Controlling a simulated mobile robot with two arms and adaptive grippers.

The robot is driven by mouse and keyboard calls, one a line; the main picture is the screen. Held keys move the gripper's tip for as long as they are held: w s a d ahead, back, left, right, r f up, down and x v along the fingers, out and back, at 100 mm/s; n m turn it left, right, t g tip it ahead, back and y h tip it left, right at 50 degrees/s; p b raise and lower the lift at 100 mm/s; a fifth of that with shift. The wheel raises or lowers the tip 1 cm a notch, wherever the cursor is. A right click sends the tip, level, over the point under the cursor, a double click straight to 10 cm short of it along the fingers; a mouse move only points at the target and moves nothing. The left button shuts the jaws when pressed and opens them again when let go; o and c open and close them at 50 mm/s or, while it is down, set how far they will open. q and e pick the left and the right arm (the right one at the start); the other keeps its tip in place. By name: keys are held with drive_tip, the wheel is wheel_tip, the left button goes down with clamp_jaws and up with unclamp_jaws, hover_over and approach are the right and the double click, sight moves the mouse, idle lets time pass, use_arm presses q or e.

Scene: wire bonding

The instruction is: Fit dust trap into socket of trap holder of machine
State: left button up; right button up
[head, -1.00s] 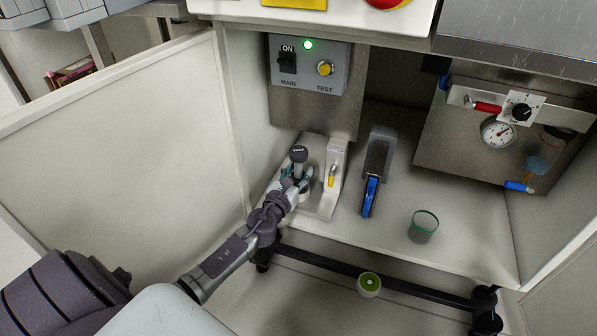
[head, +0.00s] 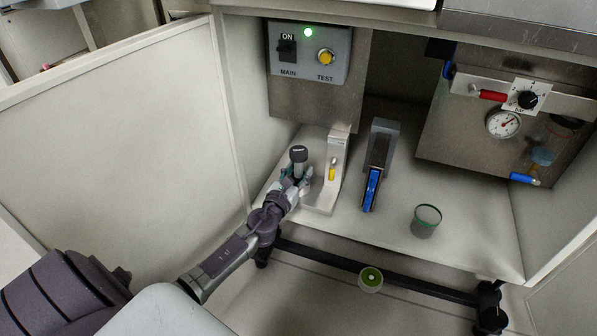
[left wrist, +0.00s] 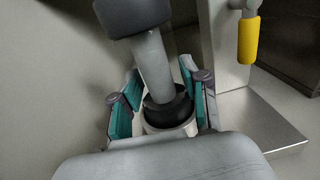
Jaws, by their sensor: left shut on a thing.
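The dust trap (head: 298,155) is a grey tube with a dark cap, standing nearly upright at the left of the cabinet floor. My left gripper (head: 297,182) is shut on it low down. In the left wrist view, the teal-padded fingers of my left gripper (left wrist: 160,100) flank the trap's (left wrist: 152,65) black collar. Just below the collar is a pale round socket (left wrist: 170,129); how deep the trap sits in it is hidden. The trap holder (head: 335,165) is a pale metal stand with a yellow-handled lever (head: 332,173), which hangs down. My right gripper is not in view.
A grey device with a blue lever (head: 371,188) stands right of the holder. A green-rimmed cup (head: 426,221) is further right. A switch box (head: 308,52) with a lit green lamp hangs above. The open door (head: 130,140) stands left. A dark rail (head: 375,270) crosses in front.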

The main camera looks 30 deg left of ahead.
use_arm(q)
drive_tip(key=shift+f+b, duration=0.5)
drive_tip(key=shift+f, duration=0.1)
drive_tip(key=o, duration=1.3)
drive_tip(key=shift+r, duration=0.1)
drive_tip(key=shift+s, duration=0.3)
drive_tip(key=s+d, duration=0.2)
drive_tip(key=s, duration=0.9)
drive_tip(key=shift+s, duration=0.15)
